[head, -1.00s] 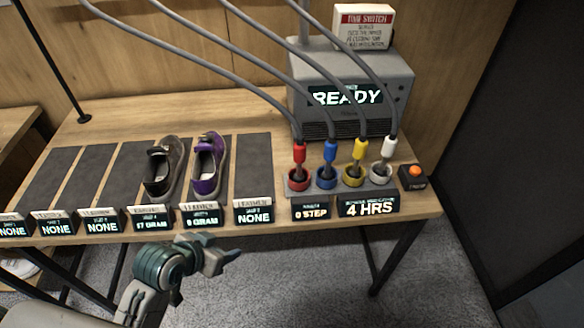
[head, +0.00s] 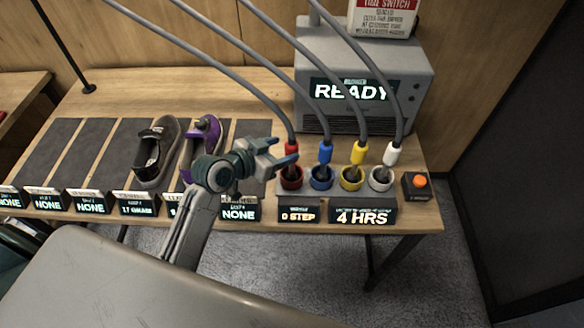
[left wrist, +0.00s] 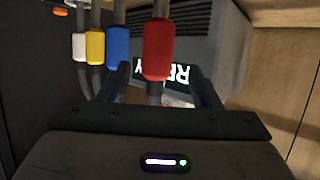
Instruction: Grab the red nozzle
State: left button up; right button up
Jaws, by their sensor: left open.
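The red nozzle (head: 291,150) stands upright in its red cup-like holder (head: 290,178), with a grey hose rising from its top. My left gripper (head: 287,154) is open beside it, its fingertips close to the nozzle's left side. In the left wrist view the red nozzle (left wrist: 158,50) appears in line with the gap between the open fingers (left wrist: 166,88). I cannot tell whether a finger touches it. My right gripper is not in view.
Blue (head: 325,153), yellow (head: 360,153) and white (head: 393,154) nozzles stand in holders to the right, close together. A grey machine (head: 420,85) reading READY stands behind. An orange button (head: 420,181) is at far right. Shoes (head: 160,150) stand on mats at left.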

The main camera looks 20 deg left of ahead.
aim_at(287, 149)
pick_arm(q)
jog(key=p+x, duration=0.2)
jog(key=x, duration=0.1)
jog(key=shift+w+d, duration=0.2)
jog(key=shift+d, duration=0.15)
jog(key=shift+f+p+x, duration=0.25)
jog(key=shift+p+x, duration=0.25)
jog(key=shift+x, duration=0.75)
jog(key=shift+s+a, duration=0.1)
jog(key=shift+s, duration=0.1)
jog(key=c, duration=1.3)
jog(key=shift+r, duration=0.1)
grip_shut()
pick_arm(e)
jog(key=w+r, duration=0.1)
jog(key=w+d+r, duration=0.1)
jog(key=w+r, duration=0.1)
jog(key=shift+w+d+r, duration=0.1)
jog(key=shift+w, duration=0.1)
